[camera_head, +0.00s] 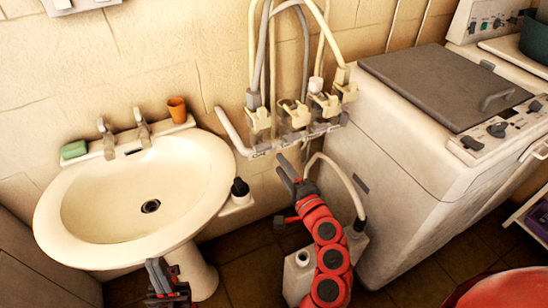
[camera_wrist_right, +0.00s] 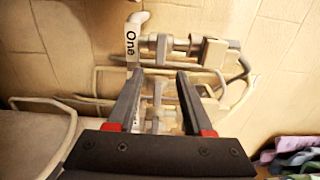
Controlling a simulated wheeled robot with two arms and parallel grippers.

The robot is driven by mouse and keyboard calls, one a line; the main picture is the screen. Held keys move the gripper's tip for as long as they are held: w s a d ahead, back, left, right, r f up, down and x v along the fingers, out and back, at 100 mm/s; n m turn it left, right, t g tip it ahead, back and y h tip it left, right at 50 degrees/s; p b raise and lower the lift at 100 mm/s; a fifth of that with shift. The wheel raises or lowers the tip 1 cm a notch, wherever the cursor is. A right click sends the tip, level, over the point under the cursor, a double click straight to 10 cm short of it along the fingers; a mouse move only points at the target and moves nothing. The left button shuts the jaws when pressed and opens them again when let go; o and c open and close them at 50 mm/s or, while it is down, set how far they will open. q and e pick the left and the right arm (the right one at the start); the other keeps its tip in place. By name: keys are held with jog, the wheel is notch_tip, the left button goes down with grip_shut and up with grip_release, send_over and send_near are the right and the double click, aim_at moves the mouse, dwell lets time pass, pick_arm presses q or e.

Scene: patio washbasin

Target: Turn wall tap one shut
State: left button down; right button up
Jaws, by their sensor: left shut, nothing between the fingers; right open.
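Wall tap one is the cream tap (camera_head: 258,119) at the left end of the wall row in the head view, with a grey hose connector above it. In the right wrist view, the white plate beside this tap (camera_wrist_right: 165,47) reads "One". I cannot tell how its handle is turned. My right gripper (camera_head: 287,177) is open and empty, below the tap row; its fingers point toward the taps in the wrist view (camera_wrist_right: 159,76), and tap one lies beyond the fingertips, apparently apart. My left gripper (camera_head: 156,272) is shut and empty, low in front of the basin.
More taps with hoses (camera_head: 325,103) stand close to the right of tap one. The washbasin (camera_head: 75,225) is at left, with an orange cup (camera_head: 177,109) and green soap (camera_head: 74,150). A washing machine (camera_head: 400,170) stands at right. A white jug (camera_head: 299,270) is on the floor.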

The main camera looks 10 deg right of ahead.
jog(key=p+v, duration=0.3)
jog(key=v, duration=0.6)
jog(key=shift+s+p, duration=0.35)
jog(key=shift+p, duration=0.05)
